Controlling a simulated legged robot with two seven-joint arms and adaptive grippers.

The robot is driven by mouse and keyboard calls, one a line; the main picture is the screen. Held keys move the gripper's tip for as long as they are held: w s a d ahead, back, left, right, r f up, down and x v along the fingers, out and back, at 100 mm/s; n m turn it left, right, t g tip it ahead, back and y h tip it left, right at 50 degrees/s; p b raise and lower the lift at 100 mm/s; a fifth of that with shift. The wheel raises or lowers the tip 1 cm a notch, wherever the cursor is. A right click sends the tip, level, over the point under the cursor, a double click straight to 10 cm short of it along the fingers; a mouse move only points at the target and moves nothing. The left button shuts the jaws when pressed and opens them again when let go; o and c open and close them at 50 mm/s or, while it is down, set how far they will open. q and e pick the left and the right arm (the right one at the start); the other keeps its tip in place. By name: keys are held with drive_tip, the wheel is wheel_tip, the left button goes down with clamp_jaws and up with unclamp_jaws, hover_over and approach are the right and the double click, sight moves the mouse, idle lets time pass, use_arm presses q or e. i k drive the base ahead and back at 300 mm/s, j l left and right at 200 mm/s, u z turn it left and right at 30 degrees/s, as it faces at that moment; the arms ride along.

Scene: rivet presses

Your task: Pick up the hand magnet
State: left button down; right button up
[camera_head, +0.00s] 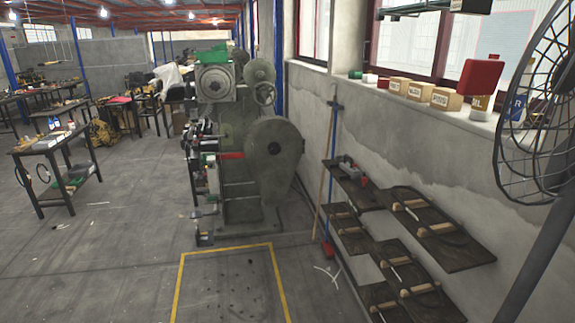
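I cannot make out the hand magnet for certain. A small grey and red object (352,170) lies on the upper dark wall shelf (358,198) at the right of the machine; it is too small to tell what it is. A large grey-green press (238,140) stands in the middle, with a red part at its front. Neither of my grippers is in view.
A yellow floor outline (228,248) lies before the press. A broom (330,165) leans on the wall. Dark racks with wooden blocks (440,230) stand at right. A fan (545,100) is close at right.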

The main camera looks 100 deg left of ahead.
sight(346, 167)
drive_tip(key=u, duration=3)
drive_tip(key=i+j+u, duration=0.2)
drive_tip(key=i+u, duration=0.2)
drive_tip(key=i, duration=0.15)
drive_tip(key=i+j+u, duration=0.15)
drive_tip(key=i, duration=0.85)
drive_tip(key=i+j+u, duration=0.2)
drive_tip(key=i, duration=0.8)
drive_tip(key=l, duration=0.1)
